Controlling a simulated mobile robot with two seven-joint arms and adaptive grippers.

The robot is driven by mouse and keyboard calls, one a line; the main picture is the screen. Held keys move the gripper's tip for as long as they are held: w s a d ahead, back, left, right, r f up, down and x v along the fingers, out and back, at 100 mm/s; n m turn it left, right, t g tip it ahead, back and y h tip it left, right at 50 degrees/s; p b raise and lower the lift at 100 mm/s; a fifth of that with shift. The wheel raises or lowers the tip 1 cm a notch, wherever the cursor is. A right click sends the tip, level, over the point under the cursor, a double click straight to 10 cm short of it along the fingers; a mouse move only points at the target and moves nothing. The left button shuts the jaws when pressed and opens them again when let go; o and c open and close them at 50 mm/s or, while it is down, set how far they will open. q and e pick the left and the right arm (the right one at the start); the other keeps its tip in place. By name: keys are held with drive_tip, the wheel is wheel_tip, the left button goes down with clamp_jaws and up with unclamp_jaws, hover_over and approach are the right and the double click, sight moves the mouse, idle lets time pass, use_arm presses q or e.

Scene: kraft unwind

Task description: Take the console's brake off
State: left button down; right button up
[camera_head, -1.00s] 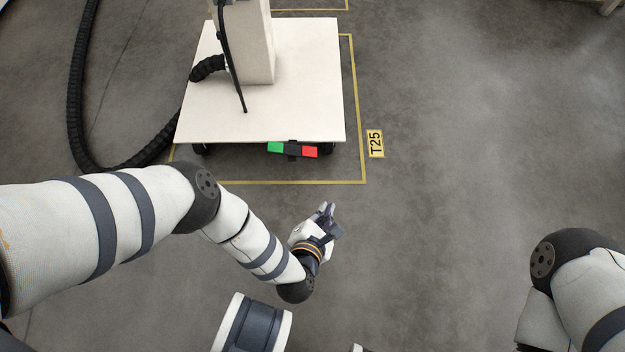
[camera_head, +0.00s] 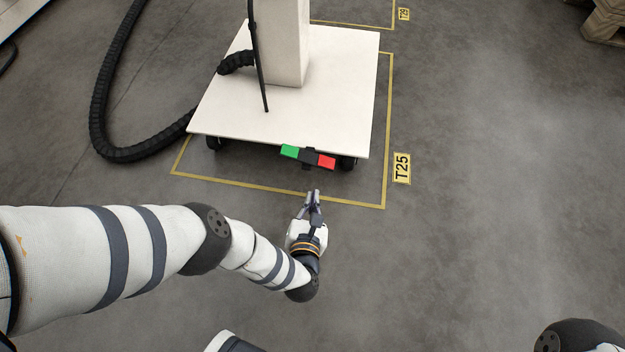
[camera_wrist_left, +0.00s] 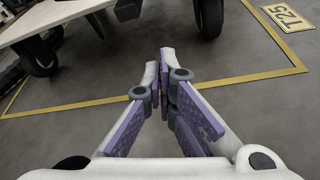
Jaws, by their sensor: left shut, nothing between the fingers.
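The console is a white base plate (camera_head: 300,118) on black casters with a white column (camera_head: 282,40) rising from it. Its brake bar (camera_head: 308,157) sits under the front edge, with a green pad (camera_head: 290,151) on the left, a black middle and a red pad (camera_head: 326,162) on the right. My left gripper (camera_head: 313,194) is shut and empty, in front of the bar and apart from it, over the yellow floor line. In the left wrist view its fingertips (camera_wrist_left: 166,55) are together; the coloured pads do not show there. My right gripper is not in view.
A thick black corrugated hose (camera_head: 105,100) runs from the column down to the floor on the left. Yellow tape (camera_head: 387,130) outlines the bay, with a T25 label (camera_head: 401,168) at right. A wooden pallet (camera_head: 606,22) stands far right. The floor on the right is clear.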

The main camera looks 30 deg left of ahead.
sight(308, 157)
use_arm(q)
drive_tip(key=b+x, duration=0.3)
drive_tip(key=x, duration=0.3)
drive_tip(key=r+p, duration=0.1)
drive_tip(key=r, duration=0.1)
drive_tip(key=d+r+p, duration=0.1)
drive_tip(key=r, duration=0.1)
drive_tip(key=shift+w, duration=0.2)
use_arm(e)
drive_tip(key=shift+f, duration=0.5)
